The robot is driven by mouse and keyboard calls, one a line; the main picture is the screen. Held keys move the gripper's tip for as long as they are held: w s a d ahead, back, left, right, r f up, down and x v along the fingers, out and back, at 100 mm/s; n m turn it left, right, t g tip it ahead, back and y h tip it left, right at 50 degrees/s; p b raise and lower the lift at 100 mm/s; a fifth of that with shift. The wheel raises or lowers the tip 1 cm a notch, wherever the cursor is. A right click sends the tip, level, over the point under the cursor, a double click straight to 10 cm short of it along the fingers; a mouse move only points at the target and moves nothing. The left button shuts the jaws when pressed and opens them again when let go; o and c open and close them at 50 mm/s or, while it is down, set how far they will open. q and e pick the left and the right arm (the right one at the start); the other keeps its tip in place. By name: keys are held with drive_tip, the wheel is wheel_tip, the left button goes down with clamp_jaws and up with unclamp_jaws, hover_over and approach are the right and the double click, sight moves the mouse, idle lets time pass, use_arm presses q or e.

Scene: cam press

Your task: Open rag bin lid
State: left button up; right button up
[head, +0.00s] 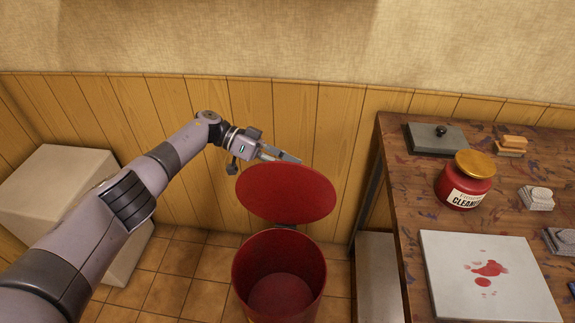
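The red rag bin (279,285) stands on the tiled floor at the bottom middle of the head view. Its round red lid (286,191) is raised, tilted up at the back of the rim, so the bin's mouth is open. I see nothing inside the bin. My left gripper (262,158) is just behind the lid's upper left edge. One finger reaches to the right along the lid's top edge and another part hangs down at its left. I cannot tell whether it touches the lid. My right gripper is not in view.
A paint-stained workbench (402,182) stands at the right with a red cleaner jar (463,188), a white slab with red stains (488,280) and a grey lidded plate (437,138). A pale box (55,185) sits at the left. A wood-panelled wall (335,130) is close behind the bin.

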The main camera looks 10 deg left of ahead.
use_arm(q)
wheel_tip(320, 180, up, 10)
drive_tip(key=shift+f, duration=0.1)
drive_tip(key=shift+a, duration=0.1)
idle(0.6)
